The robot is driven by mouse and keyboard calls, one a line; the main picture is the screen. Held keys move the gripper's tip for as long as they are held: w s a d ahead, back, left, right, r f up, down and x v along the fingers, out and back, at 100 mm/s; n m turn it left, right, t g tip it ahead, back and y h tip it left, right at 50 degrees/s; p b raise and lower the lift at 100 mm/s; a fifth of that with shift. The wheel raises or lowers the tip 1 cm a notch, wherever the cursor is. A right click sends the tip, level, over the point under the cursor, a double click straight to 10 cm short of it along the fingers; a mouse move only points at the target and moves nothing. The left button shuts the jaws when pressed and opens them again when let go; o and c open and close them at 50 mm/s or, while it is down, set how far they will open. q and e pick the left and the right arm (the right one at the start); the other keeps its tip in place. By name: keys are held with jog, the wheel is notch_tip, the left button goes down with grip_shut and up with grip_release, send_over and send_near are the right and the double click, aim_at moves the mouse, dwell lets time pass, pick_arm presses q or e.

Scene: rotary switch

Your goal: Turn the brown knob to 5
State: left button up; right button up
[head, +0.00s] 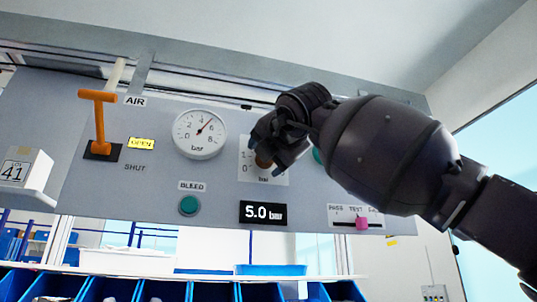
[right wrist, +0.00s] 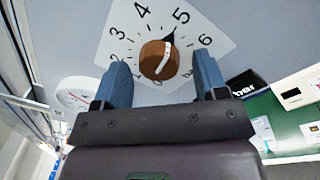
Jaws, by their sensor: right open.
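The brown knob (right wrist: 158,60) sits on a white dial plate (right wrist: 205,32) marked with numbers including 2 to 6. Its dark pointer tip and white line are toward the 5. In the head view the knob (head: 263,162) is mostly covered by my right gripper (head: 270,155). In the right wrist view my right gripper (right wrist: 161,64) is open, its two blue fingers on either side of the knob with visible gaps. A black display (head: 263,212) below reads 5.0 bar. My left gripper is not in view.
On the grey panel (head: 225,105) are a round gauge (head: 199,134) with its needle between 4 and 6, a teal bleed button (head: 189,205), an orange lever (head: 99,122) and a pink slider (head: 362,223). A box marked 41 (head: 22,174) stands at left. Blue bins (head: 160,290) lie below.

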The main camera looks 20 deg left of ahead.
jog(key=shift+s+d, duration=0.1)
jog(key=shift+s, duration=0.05)
jog(key=b+v, duration=0.1)
jog(key=v, duration=0.9)
jog(key=shift+s, duration=0.2)
jog(key=shift+d, duration=0.15)
